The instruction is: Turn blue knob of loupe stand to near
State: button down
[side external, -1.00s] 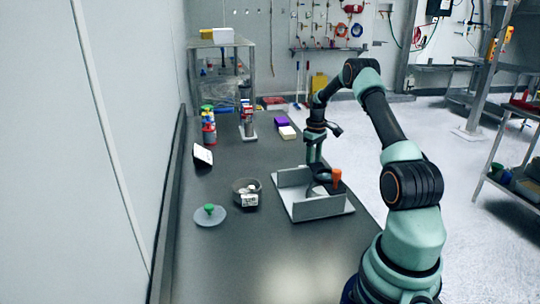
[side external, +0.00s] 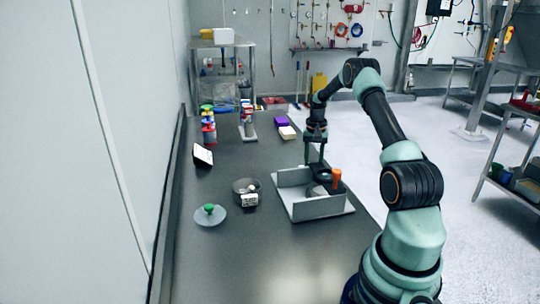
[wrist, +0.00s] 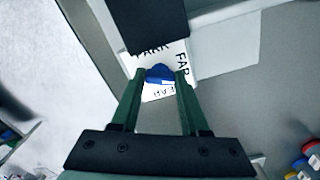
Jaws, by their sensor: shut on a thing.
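The blue knob (wrist: 160,73) shows in the wrist view, between my two fingertips. It sits on a white dial plate (wrist: 181,57) with black lettering. FAR stands to the right, PARK is partly covered above, and a partly hidden, upside-down word lies below. My gripper (wrist: 161,78) is shut on the knob. I cannot read the knob's pointing direction. In the side view my gripper (side external: 314,158) reaches down behind the grey panel of a low stand-like fixture (side external: 309,206); the knob is hidden there.
An orange handle (side external: 337,178) stands close to the right of my gripper. On the dark table, a dark bowl (side external: 240,189) and a grey disc with a green knob (side external: 209,214) lie to the left. Bottles (side external: 209,132) stand further back. The table's front is clear.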

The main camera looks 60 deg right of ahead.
jog(key=m, duration=0.6)
jog(key=shift+r, duration=0.1)
jog(key=m, duration=0.6)
jog(key=shift+m, duration=0.4)
dwell(0.3)
jog(key=c, duration=0.7)
grip_release()
notch_tip(320, 180, up, 12)
jog(key=shift+r, duration=0.1)
